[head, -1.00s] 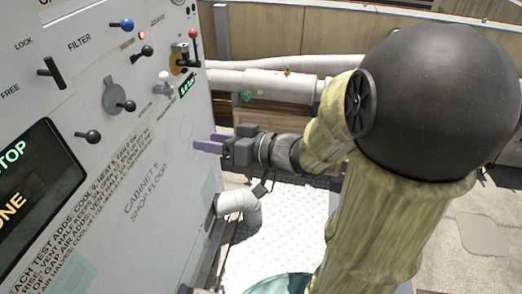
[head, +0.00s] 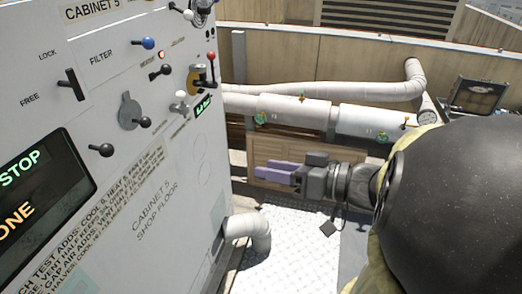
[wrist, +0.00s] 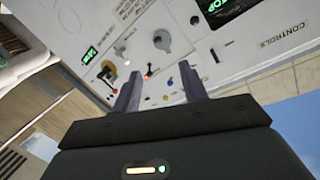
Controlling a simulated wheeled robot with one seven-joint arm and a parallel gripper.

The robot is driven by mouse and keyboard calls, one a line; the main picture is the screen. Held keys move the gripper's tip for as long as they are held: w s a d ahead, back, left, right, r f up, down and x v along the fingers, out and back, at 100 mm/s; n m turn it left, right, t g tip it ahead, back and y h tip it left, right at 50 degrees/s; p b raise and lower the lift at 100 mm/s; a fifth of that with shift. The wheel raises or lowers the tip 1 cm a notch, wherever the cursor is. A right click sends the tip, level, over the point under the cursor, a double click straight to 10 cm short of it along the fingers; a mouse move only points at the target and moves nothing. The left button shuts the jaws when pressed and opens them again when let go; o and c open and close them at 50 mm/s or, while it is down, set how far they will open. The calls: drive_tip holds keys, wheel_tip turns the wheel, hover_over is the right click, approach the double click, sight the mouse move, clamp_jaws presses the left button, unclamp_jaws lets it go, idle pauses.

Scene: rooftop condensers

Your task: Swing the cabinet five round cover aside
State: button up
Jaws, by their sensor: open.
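Cabinet five's pale panel fills the left of the head view, with its label (head: 92,8) at the top. A grey round cover (head: 130,108) with a small upper tab sits on the panel, with a black ball knob (head: 145,122) at its lower right. The cover hangs flat against the panel; what lies behind it is hidden. It also shows in the wrist view (wrist: 161,40), ahead of the fingers. My gripper (head: 268,172) is open and empty, its purple fingers apart from the panel, to the right of and below the cover. The fingers also show in the wrist view (wrist: 160,75).
Near the cover are a blue knob (head: 148,43), a red-tipped lever (head: 211,62), a white knob (head: 181,95) and a black lever (head: 72,85). A grey elbow pipe (head: 250,230) juts from the panel below. White pipes (head: 290,108) run behind my gripper.

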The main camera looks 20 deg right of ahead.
drive_tip(key=shift+w, duration=0.2)
drive_tip(key=c, duration=0.4)
drive_tip(key=w+h, duration=0.1)
drive_tip(key=w+d+f+t+h, duration=0.1)
drive_tip(key=w, duration=0.1)
drive_tip(key=w+m+t+h, duration=0.1)
drive_tip(key=shift+w+d+f, duration=0.2)
drive_tip(key=shift+w+d, duration=0.05)
drive_tip(key=shift+d, duration=0.15)
clamp_jaws()
drive_tip(key=w+d+f+m+h, duration=0.4)
drive_tip(key=w+d+f+h, duration=0.1)
drive_tip(key=f+h, duration=0.35)
drive_tip(key=s+a+f+g, duration=0.6)
drive_tip(key=s+f+g, duration=0.4)
drive_tip(key=s+f, duration=0.1)
drive_tip(key=shift+a+f+h+b, duration=0.2)
drive_tip(key=shift+a+h+b, duration=0.1)
drive_tip(key=shift+h+b, duration=0.05)
